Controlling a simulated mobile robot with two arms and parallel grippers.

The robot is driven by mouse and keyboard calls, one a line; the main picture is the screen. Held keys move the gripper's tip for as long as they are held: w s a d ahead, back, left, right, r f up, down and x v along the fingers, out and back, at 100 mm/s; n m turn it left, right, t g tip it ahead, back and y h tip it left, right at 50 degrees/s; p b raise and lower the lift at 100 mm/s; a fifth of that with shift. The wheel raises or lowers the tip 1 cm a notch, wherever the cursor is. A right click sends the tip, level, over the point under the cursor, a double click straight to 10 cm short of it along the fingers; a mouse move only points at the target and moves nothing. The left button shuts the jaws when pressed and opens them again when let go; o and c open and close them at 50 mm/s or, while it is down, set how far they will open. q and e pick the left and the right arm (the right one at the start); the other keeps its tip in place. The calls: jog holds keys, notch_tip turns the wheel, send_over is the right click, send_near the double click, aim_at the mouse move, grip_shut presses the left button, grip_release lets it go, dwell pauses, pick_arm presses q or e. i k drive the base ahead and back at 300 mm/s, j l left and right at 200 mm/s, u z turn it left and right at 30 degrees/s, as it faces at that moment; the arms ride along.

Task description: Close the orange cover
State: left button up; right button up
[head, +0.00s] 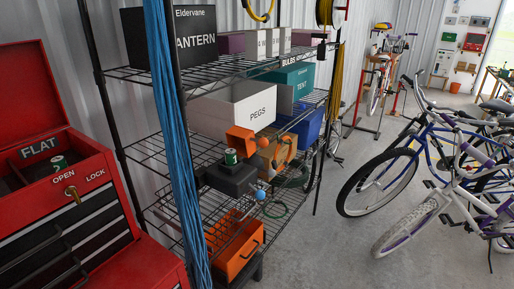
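An orange cover-like piece (240,140) stands raised behind a dark grey box (231,178) on the middle wire shelf. An orange ball (262,142) sits at its right side. A small green can-like cylinder (231,157) stands on top of the dark box, in front of the orange piece. A blue ball (260,195) shows at the box's lower right. How the cover joins the box is too small to tell. Neither of my grippers shows in the head view.
A white PEGS box (232,107) stands behind, with blue (301,127) and teal (288,78) bins to the right. An orange drawer-like box (235,249) is below. A red tool chest (75,195) and hanging blue cords (172,130) are left. Bicycles (420,160) stand right; floor between is clear.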

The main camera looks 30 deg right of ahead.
aim_at(249, 144)
jog(key=i+z, duration=0.15)
jog(key=z, duration=0.2)
jog(key=i+z, duration=0.15)
jog(key=z, duration=0.15)
jog(key=i+j+z, duration=0.1)
jog(key=z, duration=0.25)
